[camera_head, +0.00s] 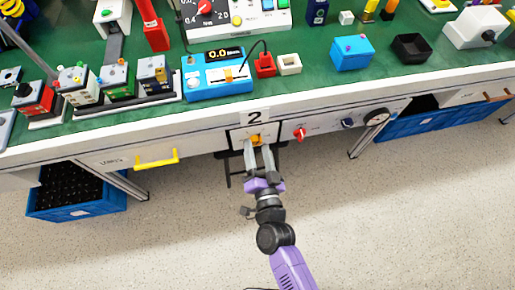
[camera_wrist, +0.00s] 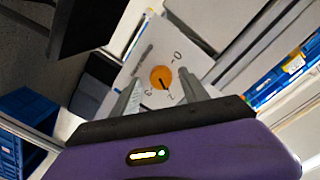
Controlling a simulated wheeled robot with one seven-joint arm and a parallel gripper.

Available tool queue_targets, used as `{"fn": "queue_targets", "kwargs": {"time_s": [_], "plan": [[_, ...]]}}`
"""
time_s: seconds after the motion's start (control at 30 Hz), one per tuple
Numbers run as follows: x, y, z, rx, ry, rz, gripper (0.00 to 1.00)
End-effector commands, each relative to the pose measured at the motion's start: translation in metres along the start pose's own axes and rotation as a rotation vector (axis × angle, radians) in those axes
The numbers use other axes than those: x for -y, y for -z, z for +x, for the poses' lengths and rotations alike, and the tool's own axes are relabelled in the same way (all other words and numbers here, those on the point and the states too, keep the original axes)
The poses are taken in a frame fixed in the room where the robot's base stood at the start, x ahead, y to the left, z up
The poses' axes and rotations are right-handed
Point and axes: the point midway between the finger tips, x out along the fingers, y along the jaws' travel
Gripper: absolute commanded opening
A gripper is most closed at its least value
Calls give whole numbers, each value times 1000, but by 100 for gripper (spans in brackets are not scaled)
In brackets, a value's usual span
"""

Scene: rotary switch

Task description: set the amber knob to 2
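The amber knob (camera_head: 256,140) is on a white panel at the front edge of the bench, under a plate marked 2 (camera_head: 254,114). In the wrist view the knob (camera_wrist: 161,77) is round, with a dark pointer mark towards its lower right. Small characters surround it; one at upper right looks like 0, the lower ones are too small to read surely. My gripper (camera_head: 258,151) is in front of the knob. In the wrist view its two fingers (camera_wrist: 162,95) are apart, either side of the knob's lower part. I cannot tell whether they touch it.
A red knob (camera_head: 300,134), a blue knob (camera_head: 347,123) and a black dial (camera_head: 376,117) lie to the right on the bench front. A yellow handle (camera_head: 156,159) is to the left. Blue crates (camera_head: 78,211) stand below. The floor in front is clear.

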Motion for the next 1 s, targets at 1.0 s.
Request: {"fn": "queue_targets", "kwargs": {"time_s": [1.0], "plan": [[0,0,-78,0,1,-1,53]]}}
